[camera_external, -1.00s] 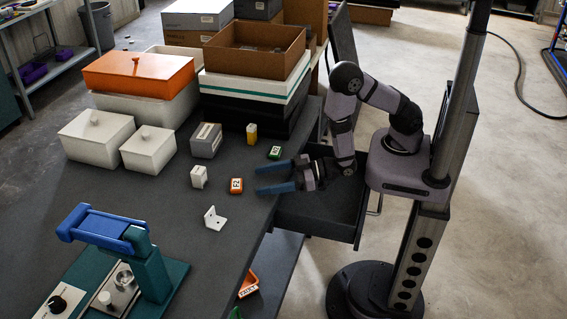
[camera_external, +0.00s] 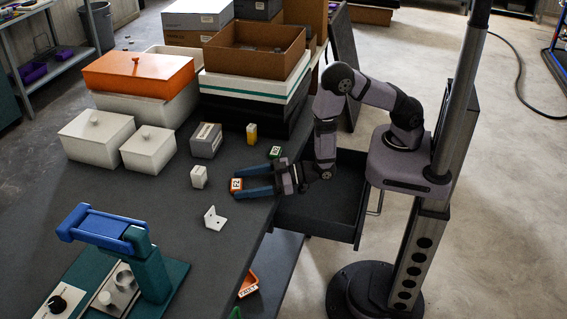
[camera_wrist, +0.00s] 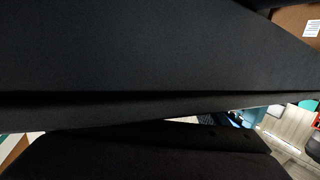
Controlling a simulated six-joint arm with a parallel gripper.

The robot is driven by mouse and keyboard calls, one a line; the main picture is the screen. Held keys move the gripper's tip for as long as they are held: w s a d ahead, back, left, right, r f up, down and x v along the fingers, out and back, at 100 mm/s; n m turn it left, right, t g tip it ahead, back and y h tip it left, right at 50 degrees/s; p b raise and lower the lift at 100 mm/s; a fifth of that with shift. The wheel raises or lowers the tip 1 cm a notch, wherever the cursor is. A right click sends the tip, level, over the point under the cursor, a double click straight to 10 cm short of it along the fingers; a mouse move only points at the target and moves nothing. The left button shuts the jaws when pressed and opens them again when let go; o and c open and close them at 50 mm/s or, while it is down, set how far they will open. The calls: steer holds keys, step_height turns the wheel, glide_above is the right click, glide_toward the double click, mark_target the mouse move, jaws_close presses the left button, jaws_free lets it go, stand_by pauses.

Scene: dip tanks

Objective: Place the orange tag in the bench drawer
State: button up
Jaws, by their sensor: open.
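The orange tag (camera_external: 236,184), a small block with a white label, stands on the dark bench top near its right edge. My gripper (camera_external: 250,181) is open and low over the bench, with its blue fingers pointing left. The fingertips reach the tag, seemingly one on each side of it. Whether they touch it cannot be told. The bench drawer (camera_external: 348,210) is pulled open at the bench's right side, below my forearm, and its visible floor looks empty. The wrist view shows mostly dark surfaces and neither the tag nor my fingers.
A green tag (camera_external: 275,152) stands just behind my gripper. A yellow-topped block (camera_external: 251,133), a white block (camera_external: 198,177) and a white angle bracket (camera_external: 214,218) are nearby. A blue and teal press (camera_external: 140,250) stands front left. Boxes (camera_external: 255,45) are stacked behind.

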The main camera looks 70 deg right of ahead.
steer(key=c, duration=1.1)
steer(key=shift+r, duration=0.25)
steer(key=shift+r, duration=4.75)
steer(key=shift+r+p, duration=1.45)
steer(key=shift+r, duration=0.25)
